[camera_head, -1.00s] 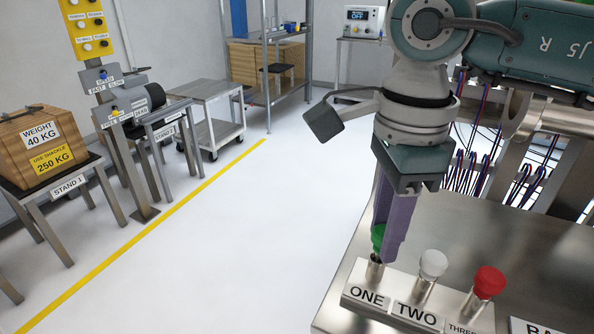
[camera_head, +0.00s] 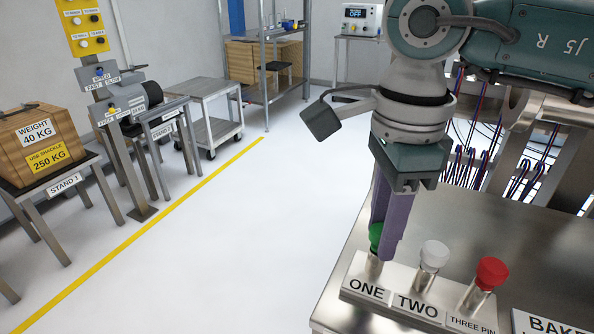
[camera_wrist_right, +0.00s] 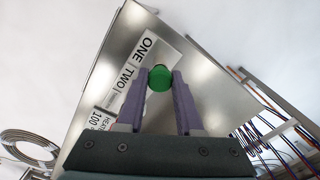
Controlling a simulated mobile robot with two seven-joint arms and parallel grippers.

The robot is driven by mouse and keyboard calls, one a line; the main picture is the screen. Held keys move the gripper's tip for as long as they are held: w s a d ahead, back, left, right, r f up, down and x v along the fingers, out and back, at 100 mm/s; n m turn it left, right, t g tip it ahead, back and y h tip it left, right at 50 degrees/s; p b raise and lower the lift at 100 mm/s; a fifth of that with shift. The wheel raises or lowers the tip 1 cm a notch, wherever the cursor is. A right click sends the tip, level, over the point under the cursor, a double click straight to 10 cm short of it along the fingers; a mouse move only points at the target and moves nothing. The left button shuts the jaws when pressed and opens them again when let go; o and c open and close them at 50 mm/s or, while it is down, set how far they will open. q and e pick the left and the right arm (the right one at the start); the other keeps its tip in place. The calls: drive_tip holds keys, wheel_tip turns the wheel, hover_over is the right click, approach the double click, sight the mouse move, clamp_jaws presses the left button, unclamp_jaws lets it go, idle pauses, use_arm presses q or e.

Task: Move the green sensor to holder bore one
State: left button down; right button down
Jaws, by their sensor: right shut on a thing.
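The green sensor (camera_head: 375,236) stands upright at the holder position labelled ONE. Its metal body meets the holder (camera_head: 396,287) there; how deep it sits in the bore cannot be seen. My right gripper (camera_head: 384,245) points down with its purple fingers around the green cap and is shut on it. In the right wrist view the green cap (camera_wrist_right: 160,78) sits between the two fingertips. A white-capped sensor (camera_head: 433,256) stands at TWO and a red-capped one (camera_head: 487,278) at the position labelled THREE PIN. My left gripper is not in view.
The holder stands near the front left edge of a metal bench (camera_head: 462,235). Cables and metal tubing (camera_head: 520,150) are behind it. A wooden weight box (camera_head: 40,145), stands and a cart (camera_head: 205,110) are across the open floor.

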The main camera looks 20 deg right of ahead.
drive_tip(key=shift+f, duration=0.25)
idle(0.4)
drive_tip(key=shift+c, duration=2.4)
unclamp_jaws()
drive_tip(key=shift+r, duration=0.1)
drive_tip(key=shift+r+p, duration=0.85)
drive_tip(key=shift+r, duration=0.4)
drive_tip(key=shift+r+p, duration=1.55)
drive_tip(key=shift+r, duration=0.7)
drive_tip(key=shift+f, duration=0.1)
